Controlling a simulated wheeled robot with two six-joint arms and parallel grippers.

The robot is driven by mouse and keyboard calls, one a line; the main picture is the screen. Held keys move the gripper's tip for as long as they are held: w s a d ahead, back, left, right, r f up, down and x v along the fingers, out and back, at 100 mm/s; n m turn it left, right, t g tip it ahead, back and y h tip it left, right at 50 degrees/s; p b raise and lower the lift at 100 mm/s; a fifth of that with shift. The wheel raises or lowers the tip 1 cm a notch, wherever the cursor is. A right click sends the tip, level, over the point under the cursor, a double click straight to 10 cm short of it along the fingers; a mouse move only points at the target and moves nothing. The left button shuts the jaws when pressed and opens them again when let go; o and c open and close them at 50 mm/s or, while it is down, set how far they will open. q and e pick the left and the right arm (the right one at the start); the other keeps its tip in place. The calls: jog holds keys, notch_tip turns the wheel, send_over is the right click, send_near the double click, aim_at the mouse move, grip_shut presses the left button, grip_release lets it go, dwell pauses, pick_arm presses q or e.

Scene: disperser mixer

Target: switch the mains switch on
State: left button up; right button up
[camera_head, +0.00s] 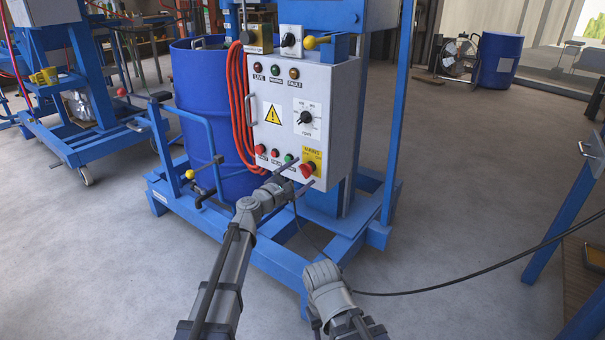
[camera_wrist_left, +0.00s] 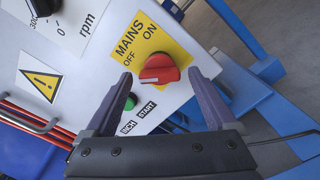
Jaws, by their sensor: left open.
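The mains switch (camera_head: 308,169) is a red rotary knob on a yellow plate at the lower right of the grey control panel (camera_head: 341,110). In the left wrist view the knob (camera_wrist_left: 159,69) shows close up, with MAINS, OFF and ON printed beside it. Its white mark is on the left side, nearer OFF than ON. My left gripper (camera_head: 300,175) is open in front of the switch. In the left wrist view its fingers (camera_wrist_left: 160,75) stand apart on either side of the knob, with no clear contact. My right arm shows low in the head view; its fingers do not show.
The green start button (camera_wrist_left: 130,101) lies close beside the left finger. A speed dial (camera_head: 306,118) and red hoses (camera_head: 238,105) are on the panel and beside it. A blue drum (camera_head: 203,90) stands behind. A black cable (camera_head: 440,289) crosses the floor at right.

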pick_arm(q)
jog(key=shift+w+d, duration=0.35)
jog(key=shift+w, duration=0.1)
jog(key=c, duration=1.4)
